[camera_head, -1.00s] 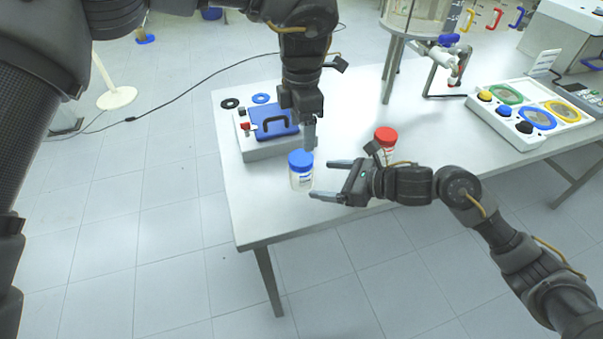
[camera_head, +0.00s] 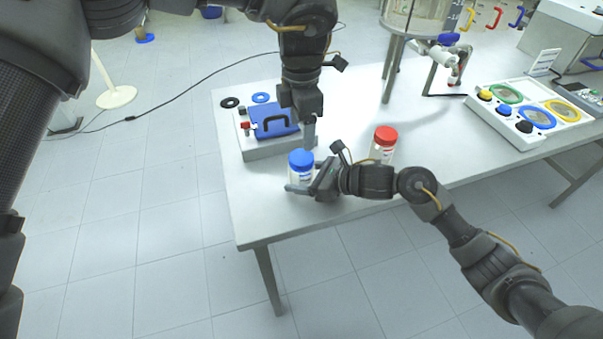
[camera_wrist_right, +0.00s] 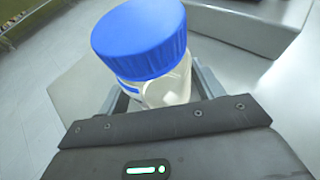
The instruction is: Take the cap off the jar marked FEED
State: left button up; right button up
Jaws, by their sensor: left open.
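A clear jar with a blue cap (camera_head: 301,158) stands upright near the table's front left; its cap fills the upper middle of the right wrist view (camera_wrist_right: 140,38). I cannot read its label. A second jar with a red cap (camera_head: 385,135) stands to its right, its label unreadable. My right gripper (camera_head: 300,184) is level with the blue-capped jar's body, below the cap, with one finger on each side. It looks open, with small gaps beside the glass. My left gripper (camera_head: 309,138) points down just above and behind the blue cap, open and empty.
A grey box with a blue panel and black handle (camera_head: 275,122) sits just behind and left of the jar. A glass vessel on a stand (camera_head: 415,20) and a white panel with coloured rings (camera_head: 525,112) are to the right. The table's front edge is close.

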aim_at(301, 157)
jog(key=c, duration=1.2)
pick_arm(q)
jog(key=shift+s+d+f, duration=0.1)
jog(key=shift+d+f, duration=0.05)
pick_arm(e)
grip_shut()
pick_arm(q)
jog(key=m, duration=0.9)
jog(key=shift+m, duration=0.4)
jog(key=m, duration=0.3)
jog(key=shift+m, duration=0.4)
jog(key=shift+f, duration=3.85)
jog(key=shift+c, duration=0.4)
